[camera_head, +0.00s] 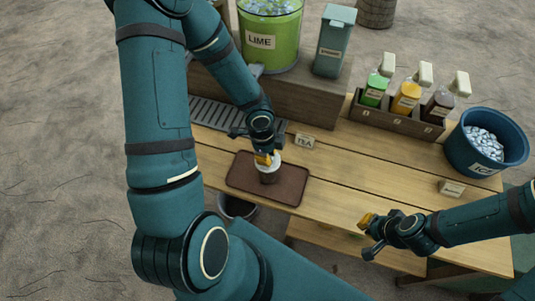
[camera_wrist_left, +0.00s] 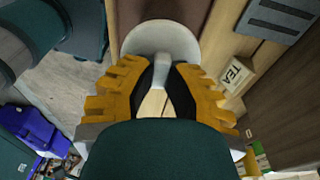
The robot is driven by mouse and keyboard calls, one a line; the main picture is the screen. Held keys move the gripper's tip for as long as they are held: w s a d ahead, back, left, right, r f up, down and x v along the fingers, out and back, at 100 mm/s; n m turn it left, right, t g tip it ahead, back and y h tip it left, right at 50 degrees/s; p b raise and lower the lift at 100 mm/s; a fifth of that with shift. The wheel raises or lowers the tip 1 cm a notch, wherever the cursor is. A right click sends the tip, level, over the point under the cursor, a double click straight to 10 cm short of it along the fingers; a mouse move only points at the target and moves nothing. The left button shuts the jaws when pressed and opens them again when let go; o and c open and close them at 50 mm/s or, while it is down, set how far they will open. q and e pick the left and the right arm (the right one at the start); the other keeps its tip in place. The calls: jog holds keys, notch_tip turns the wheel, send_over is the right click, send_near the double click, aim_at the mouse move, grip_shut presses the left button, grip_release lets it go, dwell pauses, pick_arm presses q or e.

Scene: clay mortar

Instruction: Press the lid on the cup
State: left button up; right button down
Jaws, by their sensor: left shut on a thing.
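My left gripper (camera_head: 265,159) is above the brown tray (camera_head: 297,188), with its yellow fingers pointing down. In the left wrist view its fingers (camera_wrist_left: 160,72) are shut on the upright knob of the white round lid (camera_wrist_left: 134,40). In the head view the cup (camera_head: 268,179) stands on the tray directly under the gripper, with the white lid at its top. The gripper partly covers the lid, and I cannot tell whether the lid is fully seated. My right gripper (camera_head: 368,232) is empty at the table's front edge, away from the cup; its finger opening is unclear.
A TEA sign (camera_head: 305,141) stands just behind the tray. A green LIME container (camera_head: 270,35) and a teal dispenser (camera_head: 334,42) are on the raised shelf. A bottle rack (camera_head: 398,118) and a blue ICE bucket (camera_head: 486,143) stand at right.

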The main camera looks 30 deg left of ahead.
dwell(0.8)
pick_arm(q)
jog(key=o, duration=1.4)
jog(key=shift+c, duration=0.2)
jog(key=shift+r+p, duration=3.15)
jog(key=shift+r, duration=0.4)
grip_shut()
jog(key=shift+f+b, duration=0.35)
jog(key=shift+b, duration=0.05)
